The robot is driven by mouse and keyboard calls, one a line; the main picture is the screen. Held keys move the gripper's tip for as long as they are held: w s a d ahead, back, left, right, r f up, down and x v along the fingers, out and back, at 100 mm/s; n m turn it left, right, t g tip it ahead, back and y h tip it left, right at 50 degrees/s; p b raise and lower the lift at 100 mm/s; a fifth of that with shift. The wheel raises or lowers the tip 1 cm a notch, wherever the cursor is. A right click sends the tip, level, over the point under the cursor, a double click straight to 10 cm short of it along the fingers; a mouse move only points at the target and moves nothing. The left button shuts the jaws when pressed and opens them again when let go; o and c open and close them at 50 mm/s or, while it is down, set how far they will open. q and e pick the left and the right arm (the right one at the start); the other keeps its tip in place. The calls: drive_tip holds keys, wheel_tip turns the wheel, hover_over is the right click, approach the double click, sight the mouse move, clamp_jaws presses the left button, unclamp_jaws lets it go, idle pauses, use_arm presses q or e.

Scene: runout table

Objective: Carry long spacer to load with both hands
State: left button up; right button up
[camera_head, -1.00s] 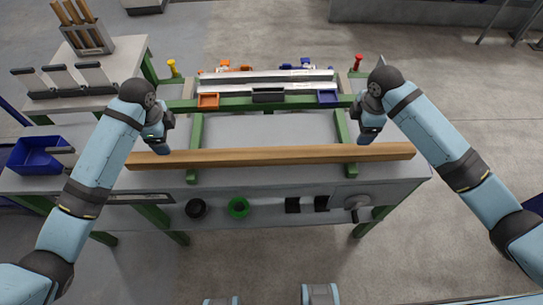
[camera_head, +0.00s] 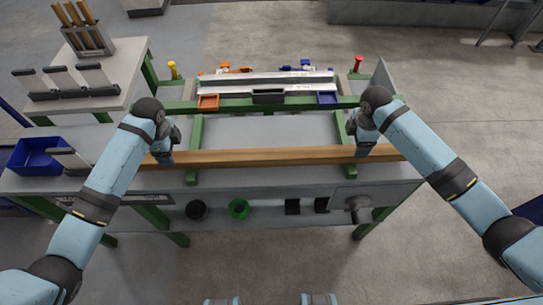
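The long spacer, a long brown wooden beam (camera_head: 270,157), lies level across the front part of the green-framed table, left to right in the head view. My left gripper (camera_head: 164,158) is at the beam near its left end. My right gripper (camera_head: 362,150) is at the beam near its right end. Both appear shut on it, though the fingertips are mostly hidden. The load appears to be the long silvery bars (camera_head: 265,78) at the back of the table, apart from the beam. I cannot tell whether the beam touches the green rails under it.
A green crossbar with an orange tray (camera_head: 208,102), a black tray (camera_head: 268,96) and a blue tray (camera_head: 327,99) lies between beam and bars. A side table (camera_head: 125,85) and blue bin (camera_head: 38,157) are at left. Bare grey tabletop (camera_head: 268,130) shows behind the beam.

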sight(174, 157)
use_arm(q)
wheel_tip(174, 157, down, 6)
drive_tip(key=shift+r, duration=0.1)
use_arm(e)
wheel_tip(174, 157, down, 6)
drive_tip(key=shift+r, duration=0.1)
use_arm(q)
clamp_jaws()
use_arm(e)
clamp_jaws()
use_arm(q)
drive_tip(key=shift+r, duration=0.1)
use_arm(e)
drive_tip(key=shift+r, duration=0.1)
